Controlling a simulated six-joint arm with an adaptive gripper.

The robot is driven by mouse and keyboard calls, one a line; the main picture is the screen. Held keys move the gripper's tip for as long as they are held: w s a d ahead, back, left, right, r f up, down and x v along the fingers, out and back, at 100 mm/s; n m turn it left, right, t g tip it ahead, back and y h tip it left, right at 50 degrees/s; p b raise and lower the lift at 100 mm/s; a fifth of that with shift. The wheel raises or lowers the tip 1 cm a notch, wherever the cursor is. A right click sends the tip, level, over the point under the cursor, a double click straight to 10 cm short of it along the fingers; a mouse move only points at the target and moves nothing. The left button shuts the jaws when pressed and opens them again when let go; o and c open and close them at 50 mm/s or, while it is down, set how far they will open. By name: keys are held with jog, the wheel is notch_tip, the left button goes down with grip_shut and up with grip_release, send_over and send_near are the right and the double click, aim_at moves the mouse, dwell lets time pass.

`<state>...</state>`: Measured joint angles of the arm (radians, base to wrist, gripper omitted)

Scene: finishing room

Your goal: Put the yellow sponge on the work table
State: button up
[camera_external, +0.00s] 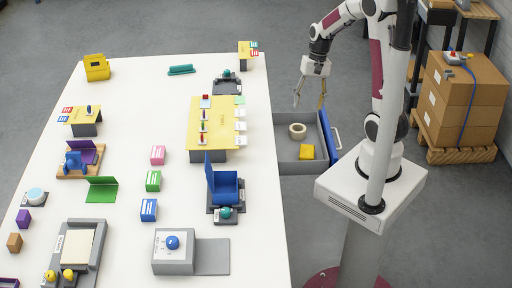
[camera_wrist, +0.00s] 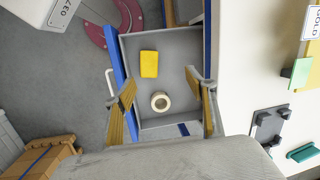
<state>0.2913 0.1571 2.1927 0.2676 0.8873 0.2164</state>
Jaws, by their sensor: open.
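The yellow sponge (camera_external: 307,152) lies in an open grey drawer (camera_external: 285,168) at the right side of the white work table (camera_external: 125,140). In the wrist view the sponge (camera_wrist: 149,64) lies flat on the drawer floor, toward the blue drawer front. A beige ring-shaped roll (camera_external: 297,131) lies beside it, apart from it. My gripper (camera_external: 310,104) hangs above the drawer, pointing down, with its fingers spread and nothing between them. In the wrist view my gripper's fingers (camera_wrist: 168,103) frame the drawer, with the roll (camera_wrist: 160,101) below between them.
The drawer has a blue front with a pale handle (camera_external: 337,138) on the right. Bare white table (camera_external: 120,215) shows between scattered items. Stacked boxes (camera_external: 465,100) stand on the floor at right.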

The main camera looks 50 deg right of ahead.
aim_at(308, 150)
jog(key=d+f+m+y, duration=0.1)
jog(key=f+m, duration=0.1)
jog(key=f, duration=0.3)
jog(key=d+f+m+g+y, duration=0.1)
jog(key=f+m, duration=0.1)
jog(key=f, duration=0.4)
jog(key=w+d+f+m+g+y, duration=0.1)
jog(key=d+f, duration=0.1)
jog(key=f, duration=0.3)
jog(key=shift+w+f+m, duration=0.1)
jog(key=shift+f+m, duration=0.2)
jog(key=shift+m, duration=0.1)
jog(key=shift+x, duration=1.3)
jog(key=shift+x, duration=2.6)
jog(key=shift+d, duration=0.1)
jog(key=c, duration=0.8)
